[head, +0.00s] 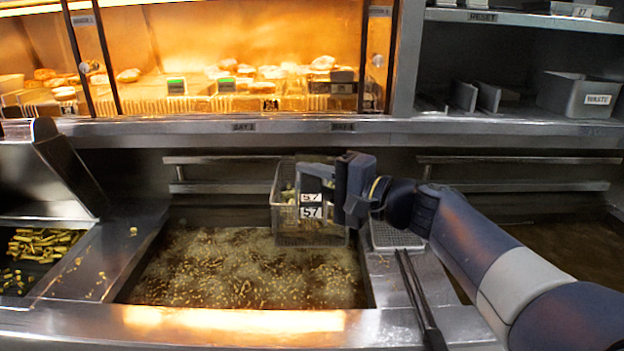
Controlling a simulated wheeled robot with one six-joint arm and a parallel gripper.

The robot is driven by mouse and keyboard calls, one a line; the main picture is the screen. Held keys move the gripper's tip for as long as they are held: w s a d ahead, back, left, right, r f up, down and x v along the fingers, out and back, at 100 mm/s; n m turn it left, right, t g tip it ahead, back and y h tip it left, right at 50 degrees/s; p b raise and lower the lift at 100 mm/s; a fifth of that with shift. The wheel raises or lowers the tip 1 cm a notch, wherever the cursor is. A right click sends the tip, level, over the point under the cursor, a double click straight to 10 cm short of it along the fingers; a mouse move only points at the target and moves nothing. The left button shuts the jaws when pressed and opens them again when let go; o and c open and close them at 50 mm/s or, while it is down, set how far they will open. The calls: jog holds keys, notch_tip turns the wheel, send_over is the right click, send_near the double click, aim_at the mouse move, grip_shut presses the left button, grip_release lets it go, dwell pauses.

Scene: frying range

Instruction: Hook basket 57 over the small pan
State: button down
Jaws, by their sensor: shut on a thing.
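Basket 57 (287,233) is a wire basket with two white "57" labels on its front. It is over the right rear part of a pan of bubbling oil (230,270), and food shows inside it. My gripper (326,190) reaches in from the right and is shut on the basket at its labelled handle end. A second pan with dark, still oil (575,250) is at the right, partly hidden by my arm. I cannot tell from labels which pan is the small one. Whether the basket touches the rail (215,187) behind it is unclear.
At the left is a bin of fried pieces (38,245). A lit food shelf (200,100) and a grey waste bin (580,95) are above.

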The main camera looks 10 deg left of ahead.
jog(key=shift+f, duration=0.1)
dwell(0.3)
jog(key=c, duration=1.2)
grip_release()
jog(key=shift+o, duration=0.2)
jog(key=shift+f, duration=0.1)
jog(key=b+v, duration=0.1)
jog(key=v, duration=0.9)
jog(key=shift+s+d+b, duration=0.15)
jog(key=shift+d+b, duration=0.2)
